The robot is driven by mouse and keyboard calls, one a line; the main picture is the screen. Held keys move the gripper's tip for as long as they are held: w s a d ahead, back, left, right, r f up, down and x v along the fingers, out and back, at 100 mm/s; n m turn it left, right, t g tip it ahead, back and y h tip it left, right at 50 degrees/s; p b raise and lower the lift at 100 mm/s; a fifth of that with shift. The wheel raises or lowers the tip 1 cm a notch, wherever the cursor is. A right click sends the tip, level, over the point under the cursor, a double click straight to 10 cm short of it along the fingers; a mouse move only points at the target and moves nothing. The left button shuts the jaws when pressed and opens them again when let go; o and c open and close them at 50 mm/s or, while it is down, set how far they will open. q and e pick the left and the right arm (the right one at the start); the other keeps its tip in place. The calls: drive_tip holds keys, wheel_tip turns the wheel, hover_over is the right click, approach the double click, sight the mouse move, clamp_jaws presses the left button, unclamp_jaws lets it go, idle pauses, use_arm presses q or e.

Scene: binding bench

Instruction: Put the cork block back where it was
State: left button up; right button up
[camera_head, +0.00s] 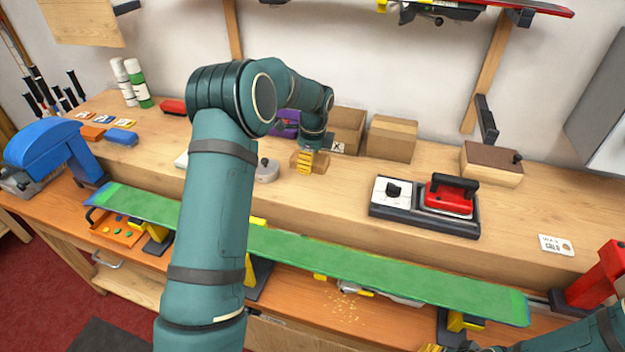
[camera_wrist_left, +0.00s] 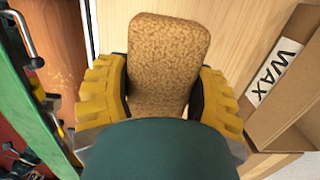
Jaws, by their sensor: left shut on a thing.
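The cork block (camera_wrist_left: 168,60) is a speckled tan block with rounded corners. In the left wrist view it sits between the two yellow fingers of my left gripper (camera_wrist_left: 163,95), which is shut on it. In the head view my left gripper (camera_head: 306,162) points down at the raised back shelf, with the cork block (camera_head: 321,163) partly hidden behind its fingers. I cannot tell whether the block touches the shelf. My right arm (camera_head: 575,335) enters at the lower right; its gripper is mostly cut off at the bottom edge.
Cardboard boxes (camera_head: 391,138) stand behind and right of the left gripper; one is labelled WAX (camera_wrist_left: 273,74). A grey round-based item (camera_head: 266,172) lies to its left. A green board (camera_head: 370,270) lies along the front.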

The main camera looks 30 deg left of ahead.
sight(309, 185)
use_arm(q)
drive_tip(key=shift+f, duration=3.65)
drive_tip(key=shift+f+b, duration=0.2)
drive_tip(key=shift+b, duration=0.15)
drive_tip(key=o, duration=1.2)
drive_tip(key=shift+c, duration=0.2)
drive_tip(key=shift+r, duration=0.1)
drive_tip(key=r, duration=0.8)
drive_tip(key=d+r+p, duration=0.1)
drive_tip(key=r, duration=0.3)
drive_tip(key=shift+w+d+r, duration=0.1)
